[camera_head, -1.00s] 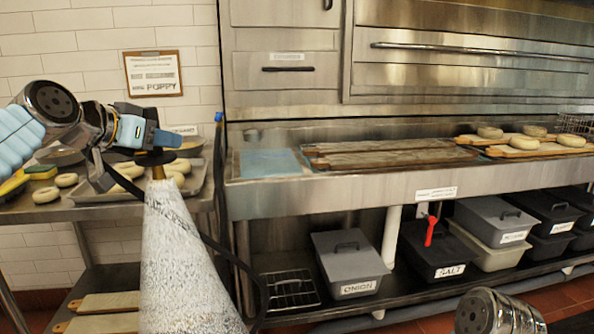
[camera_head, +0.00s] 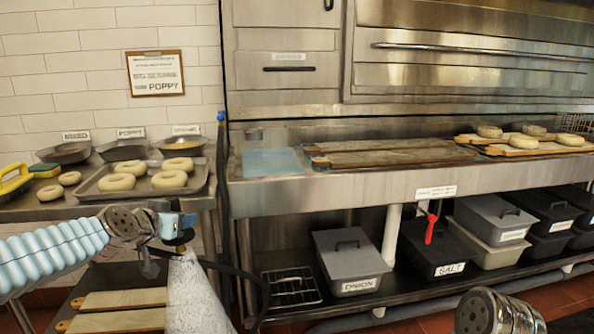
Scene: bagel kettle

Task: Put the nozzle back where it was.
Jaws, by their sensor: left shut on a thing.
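My left gripper (camera_head: 176,226) is low at the left, in front of the steel side table, and is shut on the nozzle (camera_head: 180,239). The nozzle is a dark piece with a brass tip pointing down, and its body is mostly hidden by the gripper. A wide white spray (camera_head: 192,295) fans down from it to the bottom edge. A black hose (camera_head: 228,270) runs beside the spray and up along the counter's left end to a blue fitting (camera_head: 221,116). My right gripper is out of the picture; only a part of that arm shows at lower right.
A tray of bagels (camera_head: 203,181) and labelled pans (camera_head: 124,149) stand on the side table (camera_head: 95,207). Boards lie on the counter (camera_head: 330,189) at right. Below it are lidded bins, a red-handled valve (camera_head: 431,229) and a wire rack (camera_head: 291,287).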

